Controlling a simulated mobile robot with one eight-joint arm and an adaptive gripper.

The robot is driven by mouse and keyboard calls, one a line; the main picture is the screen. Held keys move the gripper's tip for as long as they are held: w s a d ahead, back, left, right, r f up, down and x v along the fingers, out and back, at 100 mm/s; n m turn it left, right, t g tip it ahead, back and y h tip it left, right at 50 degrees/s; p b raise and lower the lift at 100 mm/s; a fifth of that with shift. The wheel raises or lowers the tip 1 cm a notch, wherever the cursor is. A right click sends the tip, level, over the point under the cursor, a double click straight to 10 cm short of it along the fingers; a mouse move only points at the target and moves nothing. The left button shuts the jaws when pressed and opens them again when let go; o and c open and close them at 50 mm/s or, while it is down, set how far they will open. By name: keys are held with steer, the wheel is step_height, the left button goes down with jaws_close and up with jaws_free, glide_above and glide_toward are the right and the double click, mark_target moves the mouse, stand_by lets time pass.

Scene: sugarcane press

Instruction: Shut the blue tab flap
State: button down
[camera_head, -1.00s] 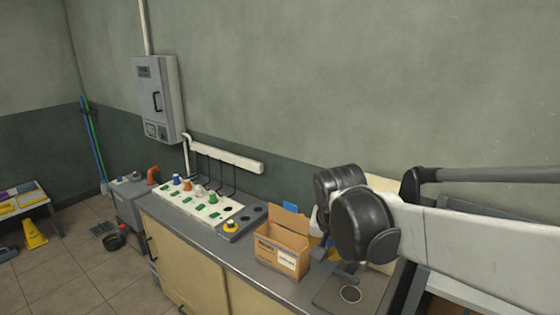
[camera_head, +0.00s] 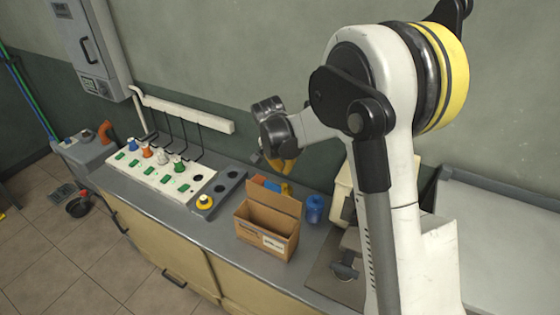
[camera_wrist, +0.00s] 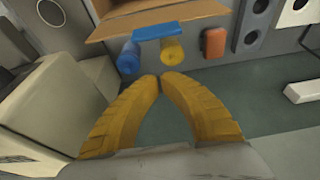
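The cardboard box (camera_head: 267,229) stands open on the counter, its rear flap (camera_head: 275,198) raised and leaning back. The blue tab (camera_head: 272,186) is at the flap's upper edge. In the wrist view the blue tab (camera_wrist: 160,32) hangs from the flap edge, ahead of my fingertips and apart from them. My gripper (camera_head: 286,166) is above and behind the box. In the wrist view my gripper's yellow fingers (camera_wrist: 159,82) have their tips almost together, with nothing between them.
Behind the box are a blue cylinder (camera_wrist: 128,58), a yellow cylinder (camera_wrist: 172,50) and an orange block (camera_wrist: 214,42). A control panel (camera_head: 150,170) with colored knobs lies left of the box. A pale machine (camera_wrist: 50,100) stands close beside my gripper.

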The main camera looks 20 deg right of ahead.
mark_target(273, 195)
steer(key=shift+s+a+f, duration=1)
steer(key=shift+s+a, duration=0.1)
steer(key=shift+a, duration=0.05)
steer(key=shift+s+a+b, duration=0.1)
steer(key=shift+a+b, duration=0.05)
steer(key=shift+b, duration=0.2)
